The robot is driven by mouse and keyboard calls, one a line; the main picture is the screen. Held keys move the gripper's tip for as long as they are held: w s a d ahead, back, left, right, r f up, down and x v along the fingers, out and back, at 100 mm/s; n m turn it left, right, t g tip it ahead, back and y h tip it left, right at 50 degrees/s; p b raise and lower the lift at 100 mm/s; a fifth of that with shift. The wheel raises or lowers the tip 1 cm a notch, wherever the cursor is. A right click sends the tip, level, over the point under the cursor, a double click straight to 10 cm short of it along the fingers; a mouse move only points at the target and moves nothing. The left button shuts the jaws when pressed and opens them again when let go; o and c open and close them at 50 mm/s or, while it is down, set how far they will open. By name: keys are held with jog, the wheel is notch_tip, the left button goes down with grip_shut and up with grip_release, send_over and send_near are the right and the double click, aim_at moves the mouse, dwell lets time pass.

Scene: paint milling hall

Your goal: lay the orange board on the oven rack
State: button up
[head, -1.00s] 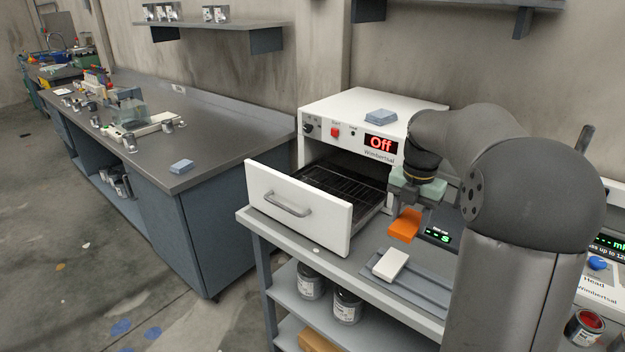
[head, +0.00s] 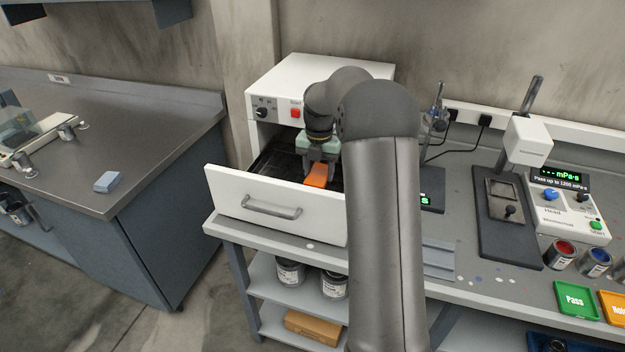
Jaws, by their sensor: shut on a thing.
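The orange board (head: 317,174) is held in my gripper (head: 318,164), which is shut on its far end. The board hangs over the pulled-out oven drawer, and I cannot tell whether it touches the rack. The dark oven rack (head: 277,168) shows left of my gripper, with bare space on it. The white oven (head: 270,92) stands behind, its drawer front (head: 236,196) open toward me. My arm hides the right part of the oven and drawer.
A viscometer (head: 527,140) and its control box (head: 575,207) stand to the right, with open paint cans (head: 560,254) near them. Green Pass (head: 575,299) and orange trays lie at the front right. A bench with a blue-grey block (head: 107,181) is at left.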

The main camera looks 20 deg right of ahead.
aim_at(318, 182)
jog(key=shift+f+p, duration=0.35)
jog(key=shift+f, duration=1.9)
jog(key=shift+f, duration=0.2)
jog(key=o, duration=1)
jog(key=shift+r, duration=0.15)
